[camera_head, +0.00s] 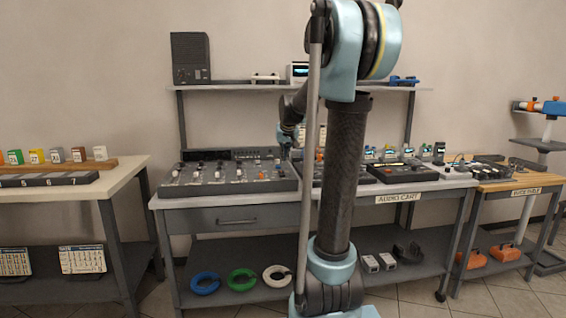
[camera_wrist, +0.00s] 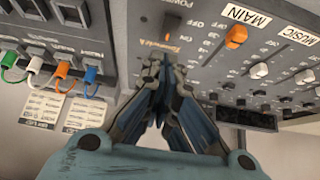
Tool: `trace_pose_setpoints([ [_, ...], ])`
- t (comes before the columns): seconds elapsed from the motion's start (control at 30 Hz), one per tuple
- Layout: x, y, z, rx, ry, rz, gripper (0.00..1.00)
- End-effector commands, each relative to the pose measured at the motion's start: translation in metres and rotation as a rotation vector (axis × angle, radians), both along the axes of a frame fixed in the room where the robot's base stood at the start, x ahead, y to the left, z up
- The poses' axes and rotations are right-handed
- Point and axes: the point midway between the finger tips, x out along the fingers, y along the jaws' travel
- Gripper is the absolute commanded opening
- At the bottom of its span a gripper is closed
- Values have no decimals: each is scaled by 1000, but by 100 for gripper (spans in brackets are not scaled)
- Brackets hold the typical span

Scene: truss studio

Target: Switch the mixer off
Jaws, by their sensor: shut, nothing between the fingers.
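The mixer (camera_head: 230,187) is a dark sloped console with rows of knobs and sliders, on the left of the audio cart. In the wrist view, its panel (camera_wrist: 215,62) shows an orange slider cap by the MAIN label and a white one toward MUSIC. A POWER label is partly visible at the top edge, with OFF lettering near it. A dark part just below POWER may be the switch; its position cannot be told. My gripper (camera_wrist: 157,62) is shut and empty, its tips close to the panel's POWER end; contact cannot be told. In the head view, my gripper (camera_head: 285,140) is above the mixer's right part.
A panel with coloured plugs (camera_wrist: 62,70) is at left in the wrist view. More consoles (camera_head: 402,171) stand to the mixer's right on the audio cart (camera_head: 240,201). A shelf (camera_head: 235,87) with a speaker (camera_head: 190,58) is above. Coiled cables (camera_head: 242,279) lie below.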

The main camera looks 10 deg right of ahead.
Motion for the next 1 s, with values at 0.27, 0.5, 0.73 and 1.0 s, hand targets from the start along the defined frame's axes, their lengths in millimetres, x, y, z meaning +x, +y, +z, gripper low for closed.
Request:
trace_pose_setpoints([
  [0.27,-29,0,28,0,0,0,0],
  [0.5,-41,0,41,0,0,0,0],
  [0.73,-42,0,42,0,0,0,0],
  [1.0,-50,0,39,-1,7,1,0],
])
